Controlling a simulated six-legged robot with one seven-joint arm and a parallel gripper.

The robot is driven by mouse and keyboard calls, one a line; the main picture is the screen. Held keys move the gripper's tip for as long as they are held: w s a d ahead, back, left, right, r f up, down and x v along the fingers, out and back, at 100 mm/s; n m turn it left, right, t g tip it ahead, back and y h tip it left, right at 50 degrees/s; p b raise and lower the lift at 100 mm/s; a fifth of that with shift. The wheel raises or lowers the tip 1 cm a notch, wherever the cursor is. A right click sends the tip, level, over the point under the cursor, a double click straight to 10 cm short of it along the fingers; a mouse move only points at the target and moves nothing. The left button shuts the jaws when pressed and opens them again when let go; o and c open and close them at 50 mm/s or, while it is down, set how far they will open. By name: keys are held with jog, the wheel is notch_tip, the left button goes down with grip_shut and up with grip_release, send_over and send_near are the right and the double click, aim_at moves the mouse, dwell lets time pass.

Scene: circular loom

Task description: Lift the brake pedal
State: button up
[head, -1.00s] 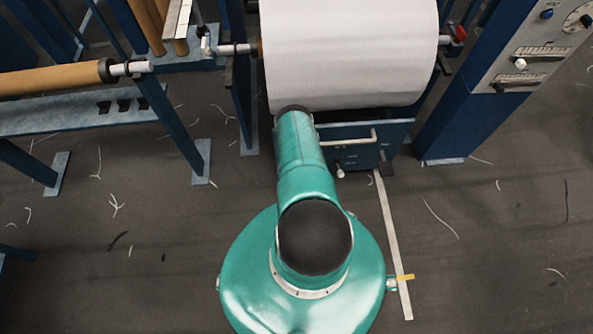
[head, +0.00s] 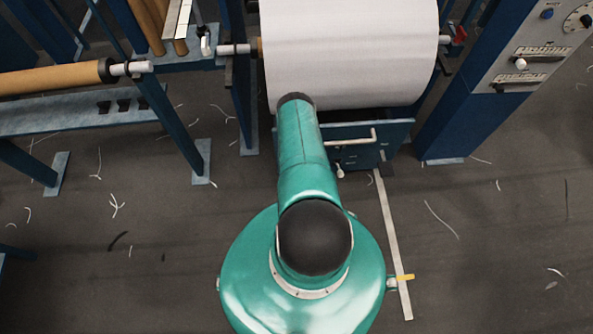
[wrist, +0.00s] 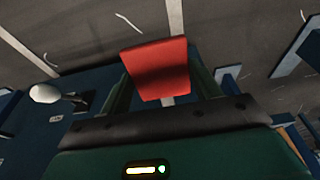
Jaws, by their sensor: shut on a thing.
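In the head view my own arm covers the pedal and my gripper, so neither shows there.
A white roll (head: 350,50) hangs above a blue cabinet (head: 395,135) with a pale handle. A white-knobbed lever (wrist: 45,93) is left of my gripper in the wrist view. A control column (head: 465,110) stands right. The floor around me is mostly clear, with thread scraps.

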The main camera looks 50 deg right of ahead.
jog(key=shift+w+d+r, duration=0.15)
jog(key=shift+d+r, duration=0.05)
jog(key=shift+r, duration=0.35)
jog(key=shift+w+d+r, duration=0.15)
jog(key=shift+r, duration=0.05)
jog(key=o, duration=1.4)
jog(key=shift+r, duration=0.15)
jog(key=v, duration=1.3)
jog(key=shift+s+a+r, duration=0.2)
jog(key=shift+s, duration=0.05)
